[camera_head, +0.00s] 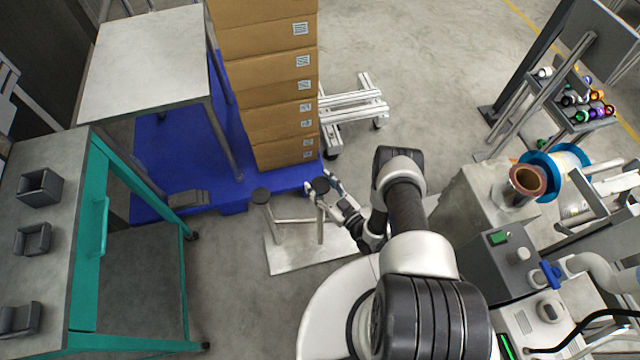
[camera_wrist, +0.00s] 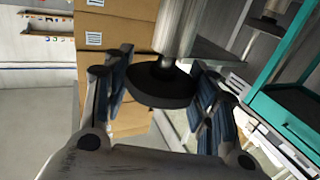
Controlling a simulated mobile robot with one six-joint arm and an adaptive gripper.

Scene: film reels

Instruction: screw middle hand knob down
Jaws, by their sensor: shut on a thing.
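A black round hand knob (camera_head: 319,185) tops a slim metal post on a grey metal base plate (camera_head: 290,258). My gripper (camera_head: 325,192) is at this knob, its fingers closed on its sides. In the wrist view the dark knob (camera_wrist: 160,86) sits between my two blue-padded fingers (camera_wrist: 163,88), with a thick metal cylinder beyond it. A second dark knob (camera_head: 261,195) stands on another post to the left, apart from my gripper. I cannot tell from these views which knob is the middle one, and the thread is hidden.
A tall stack of cardboard boxes (camera_head: 270,95) on a blue pallet (camera_head: 190,150) stands just behind the posts. A teal-framed table (camera_head: 85,175) is at left. A machine with a film reel (camera_head: 553,170) is at right. Open floor (camera_head: 430,80) lies behind.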

